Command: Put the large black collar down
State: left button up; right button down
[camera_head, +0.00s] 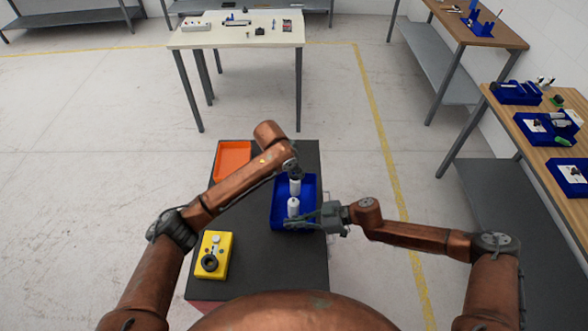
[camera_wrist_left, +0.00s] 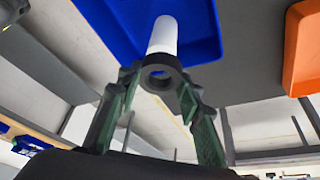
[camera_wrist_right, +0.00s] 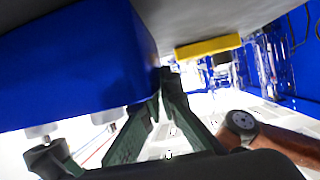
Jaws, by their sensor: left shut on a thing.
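My left gripper (camera_wrist_left: 158,85) is shut on a black collar (camera_wrist_left: 158,72), a thick ring between its fingertips. A white cylinder (camera_wrist_left: 163,35) shows directly behind the ring in the left wrist view; I cannot tell whether they touch. In the head view my left gripper (camera_head: 292,172) is over the blue tray (camera_head: 310,187), and its fingers are mostly hidden by the arm. A white cylinder (camera_head: 293,207) stands in that tray. My right gripper (camera_head: 285,224) is low at the tray's near side. In the right wrist view its fingertips (camera_wrist_right: 166,74) are together beside the blue wall, apparently empty.
A yellow block (camera_head: 218,243) with a black ring on it sits on the black table (camera_head: 260,270), at the near left. An orange tray (camera_head: 233,146) lies at the far left. The table is bare between the yellow block and blue tray. Other tables stand farther away.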

pick_arm(q)
jog(key=shift+f, duration=0.2)
jog(key=o, duration=1.2)
jog(key=shift+o, duration=0.2)
jog(key=shift+r, duration=0.1)
jog(key=shift+r, duration=0.25)
jog(key=v, duration=1.2)
jog(key=shift+r, duration=0.3)
pick_arm(e)
jog(key=c, duration=2.7)
grip_release()
jog(key=o, duration=0.6)
